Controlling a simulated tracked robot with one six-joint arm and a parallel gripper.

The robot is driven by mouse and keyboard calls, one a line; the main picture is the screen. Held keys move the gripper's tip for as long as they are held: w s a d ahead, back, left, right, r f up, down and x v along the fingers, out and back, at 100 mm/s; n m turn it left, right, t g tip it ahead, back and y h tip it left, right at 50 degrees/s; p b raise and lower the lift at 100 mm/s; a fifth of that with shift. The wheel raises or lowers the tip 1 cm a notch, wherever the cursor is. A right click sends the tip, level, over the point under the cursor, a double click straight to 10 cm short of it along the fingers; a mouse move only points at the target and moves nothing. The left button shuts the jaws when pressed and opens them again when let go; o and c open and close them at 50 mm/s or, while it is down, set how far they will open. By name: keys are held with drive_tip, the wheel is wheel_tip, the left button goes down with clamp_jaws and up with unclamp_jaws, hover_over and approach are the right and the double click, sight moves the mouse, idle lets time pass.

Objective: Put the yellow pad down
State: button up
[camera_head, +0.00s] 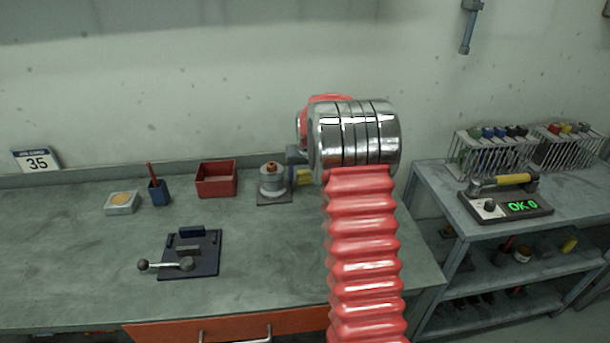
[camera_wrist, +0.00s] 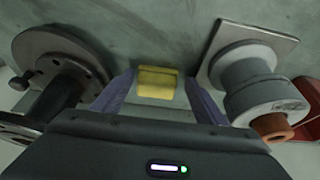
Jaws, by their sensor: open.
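The yellow pad (camera_wrist: 157,82) shows in the wrist view as a small block on the grey-green bench, between the two fingers of my gripper (camera_wrist: 160,78). The fingers are spread, with a gap on each side of the pad. In the head view part of the yellow pad (camera_head: 304,176) shows just left of my arm, at the back of the bench (camera_head: 110,250). My arm hides most of my gripper there.
A grey cylinder with an orange top (camera_wrist: 245,75) stands on a plate close to one finger. A round dark flanged part (camera_wrist: 62,60) stands on the other side. A red bin (camera_head: 216,180), a blue cup (camera_head: 158,193) and a lever fixture (camera_head: 190,255) are left on the bench.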

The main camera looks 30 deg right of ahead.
drive_tip(key=v, duration=1.1)
drive_tip(key=shift+d+r, duration=0.25)
drive_tip(key=shift+r, duration=0.15)
drive_tip(key=s+a+r+n, duration=0.1)
drive_tip(key=s+a+r, duration=0.2)
drive_tip(key=s+a, duration=0.3)
drive_tip(key=s+a+r+n+t, duration=0.1)
drive_tip(key=s+a+r, duration=0.2)
drive_tip(key=a, duration=0.4)
drive_tip(key=s+a+r+n, duration=0.1)
drive_tip(key=s+a+r, duration=0.2)
drive_tip(key=s+a, duration=0.3)
drive_tip(key=s+a+f+n+y, duration=0.1)
drive_tip(key=s+a, duration=0.5)
drive_tip(key=s, duration=0.3)
drive_tip(key=s+a+f+n+y, duration=0.1)
drive_tip(key=s+a+f, duration=0.1)
drive_tip(key=s+a, duration=0.4)
drive_tip(key=s, duration=0.3)
drive_tip(key=shift+a+f+t, duration=0.2)
drive_tip(key=shift+a+t, duration=0.05)
drive_tip(key=shift+t, duration=0.05)
